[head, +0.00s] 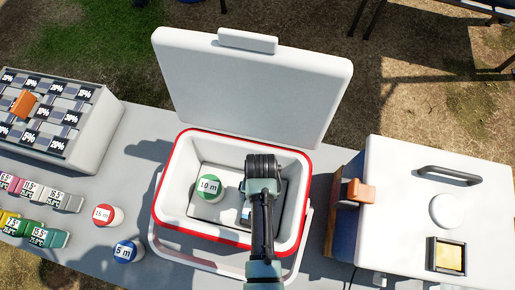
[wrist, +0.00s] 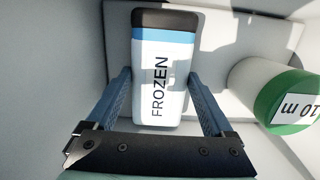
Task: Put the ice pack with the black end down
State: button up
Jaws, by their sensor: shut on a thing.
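The ice pack (wrist: 160,80) is white with a blue band, a black end and the word FROZEN. My gripper (wrist: 159,88) has one blue finger on each side of it and is shut on it. The black end points away from my gripper's palm in the wrist view. The pack is inside the open white cooler with a red rim (head: 171,158). In the head view my arm hides most of the pack and the fingers. I cannot tell whether the pack touches the cooler floor.
A white jar with a green lid marked 10 m (head: 209,187) stands in the cooler, left of my gripper in the head view. The raised cooler lid (head: 255,85) is behind. Jars marked 15 m (head: 107,215) and 5 m (head: 128,251) stand on the table (head: 140,150) to the left.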

jog(key=shift+f, duration=0.1)
jog(key=o, duration=1.5)
jog(key=shift+c, duration=0.2)
notch_tip(320, 180, up, 12)
jog(key=w, duration=0.1)
jog(key=shift+w+d, duration=0.2)
jog(key=shift+d, duration=0.05)
